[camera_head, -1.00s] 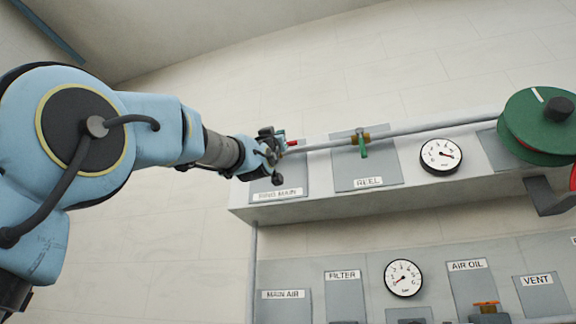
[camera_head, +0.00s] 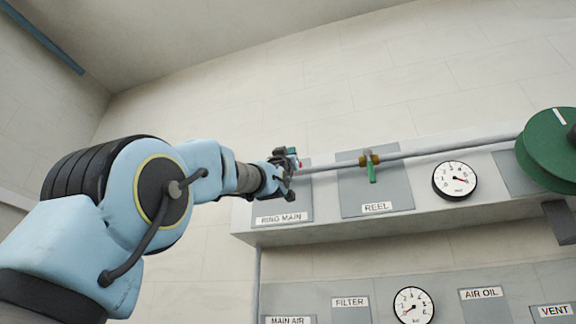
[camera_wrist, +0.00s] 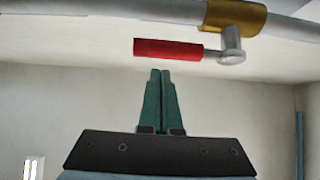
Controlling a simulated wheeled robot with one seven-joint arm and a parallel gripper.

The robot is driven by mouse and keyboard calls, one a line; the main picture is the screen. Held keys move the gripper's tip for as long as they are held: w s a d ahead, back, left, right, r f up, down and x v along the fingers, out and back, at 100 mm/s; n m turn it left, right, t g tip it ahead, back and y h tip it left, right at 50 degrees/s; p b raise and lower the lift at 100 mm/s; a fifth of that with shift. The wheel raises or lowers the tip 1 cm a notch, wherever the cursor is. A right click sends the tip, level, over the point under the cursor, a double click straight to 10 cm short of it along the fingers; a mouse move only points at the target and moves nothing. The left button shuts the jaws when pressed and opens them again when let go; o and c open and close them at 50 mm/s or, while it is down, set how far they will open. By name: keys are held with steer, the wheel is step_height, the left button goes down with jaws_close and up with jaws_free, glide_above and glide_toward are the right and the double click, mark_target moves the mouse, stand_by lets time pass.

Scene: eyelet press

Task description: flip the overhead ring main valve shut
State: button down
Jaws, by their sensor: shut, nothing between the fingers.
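The ring main valve shows in the wrist view as a brass body (camera_wrist: 236,16) on a grey pipe, with a red lever (camera_wrist: 168,49) on a silver pivot. The lever points left in that view, along the pipe. My gripper (camera_wrist: 160,74) is shut and empty, its green fingertips just below the lever in the picture; I cannot tell whether they touch it. In the head view my gripper (camera_head: 292,163) is in front of the panel plate labelled RING MAIN (camera_head: 281,219) and hides most of the valve.
To the right on the same pipe (camera_head: 440,148) is the REEL valve with a green handle (camera_head: 372,172). Beyond it are a gauge (camera_head: 455,181) and a green reel (camera_head: 550,150). The overhead ledge (camera_head: 400,222) juts out above a lower panel with another gauge (camera_head: 413,306).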

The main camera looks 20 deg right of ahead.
steer(key=shift+w+d+f, duration=0.15)
steer(key=shift+f, duration=1.35)
steer(key=shift+f+m+g+h, duration=0.15)
steer(key=shift+m+g+h, duration=0.15)
steer(key=shift+m+h, duration=0.1)
